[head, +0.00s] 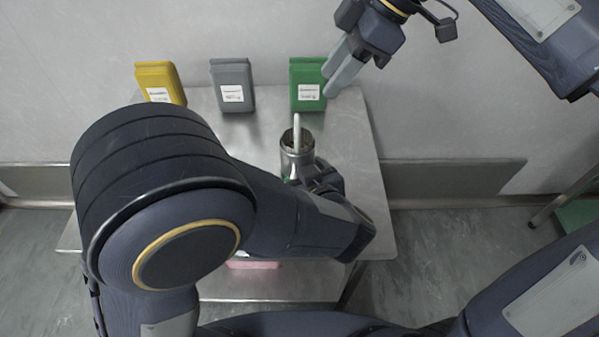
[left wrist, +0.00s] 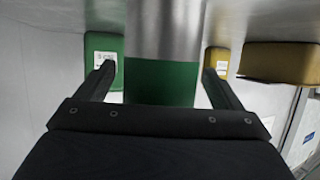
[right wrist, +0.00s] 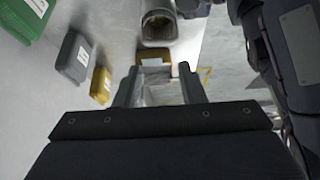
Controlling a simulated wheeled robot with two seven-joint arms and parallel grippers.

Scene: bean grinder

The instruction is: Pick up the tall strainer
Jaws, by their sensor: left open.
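A tall metal cylinder (head: 297,155) with an open top, a dark brownish inside and a pale upright rod stands on the metal table. I take it for the tall strainer. In the left wrist view the cylinder (left wrist: 163,30) is upended in the picture and has a green band. My left gripper (left wrist: 160,80) is open, with one finger on each side of the cylinder and visible gaps. In the head view its fingers are mostly hidden by my arm. The cylinder's open top (right wrist: 159,25) shows in the right wrist view.
A yellow box (head: 160,82), a grey box (head: 232,85) and a green box (head: 307,84) stand along the table's back edge by the wall. A pink item (head: 254,264) is partly hidden lower down. The table (head: 358,150) is clear right of the cylinder.

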